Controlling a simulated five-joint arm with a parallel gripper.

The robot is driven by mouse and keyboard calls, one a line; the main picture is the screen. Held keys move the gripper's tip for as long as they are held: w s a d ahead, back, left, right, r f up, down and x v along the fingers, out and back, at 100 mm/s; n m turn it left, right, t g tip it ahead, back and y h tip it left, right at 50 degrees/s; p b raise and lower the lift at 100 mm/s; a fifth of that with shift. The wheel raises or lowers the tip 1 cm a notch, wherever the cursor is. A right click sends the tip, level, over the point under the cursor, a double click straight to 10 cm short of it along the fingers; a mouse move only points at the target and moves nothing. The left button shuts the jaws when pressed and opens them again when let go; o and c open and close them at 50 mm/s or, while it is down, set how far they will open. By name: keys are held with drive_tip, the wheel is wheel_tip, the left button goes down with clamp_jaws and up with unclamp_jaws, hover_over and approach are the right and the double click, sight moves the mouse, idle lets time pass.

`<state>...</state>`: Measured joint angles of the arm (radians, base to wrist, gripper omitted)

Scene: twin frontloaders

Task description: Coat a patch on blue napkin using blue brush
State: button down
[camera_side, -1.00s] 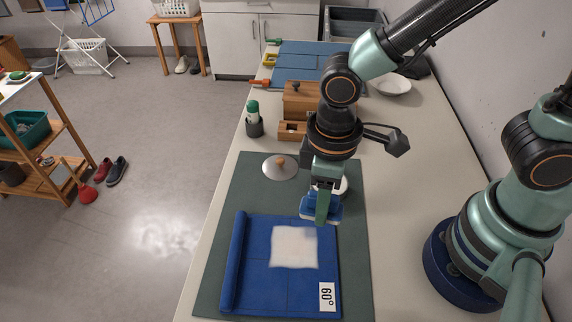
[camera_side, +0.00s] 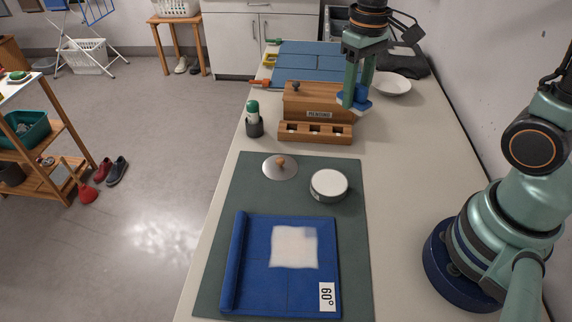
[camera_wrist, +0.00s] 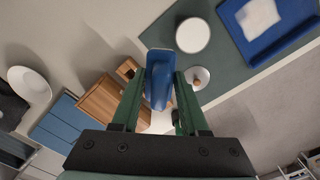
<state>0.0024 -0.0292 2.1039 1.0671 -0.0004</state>
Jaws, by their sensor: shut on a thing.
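The blue napkin (camera_side: 270,288) lies on the green mat (camera_side: 215,262), its left edge rolled. A white square patch (camera_side: 294,247) covers part of it, with a bluish smudge at its upper right corner. My gripper (camera_side: 357,88) is shut on the blue brush (camera_side: 362,106), held over the back of the table by the wooden box, well away from the napkin. In the wrist view the brush (camera_wrist: 158,82) sits between the two green fingers. An open round tub (camera_side: 328,184) with white content stands on the mat behind the napkin.
A metal lid with a wooden knob (camera_side: 280,166) lies left of the tub. A wooden box (camera_side: 303,101) and a slotted wooden block (camera_side: 314,132) stand behind the mat. A bottle in a dark cup (camera_side: 253,120) is to their left. A white bowl (camera_side: 391,83) is at the back right.

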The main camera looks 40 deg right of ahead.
idle(0.3)
drive_tip(key=s+a+f+n, duration=0.3)
drive_tip(key=a+f+n, duration=0.1)
drive_tip(key=a, duration=0.5)
drive_tip(key=n, duration=0.5)
approach(321, 234)
drive_tip(key=shift+f, duration=2.4)
drive_tip(key=shift+w+a+f, duration=0.2)
drive_tip(key=shift+a+f, duration=0.1)
drive_tip(key=shift+f, duration=0.4)
drive_tip(key=shift+w+a, duration=1.15)
drive_tip(key=shift+a, duration=0.15)
drive_tip(key=s+d, duration=0.2)
drive_tip(key=d, duration=0.1)
drive_tip(key=shift+s, duration=0.35)
wheel_tip(321, 234, up, 8)
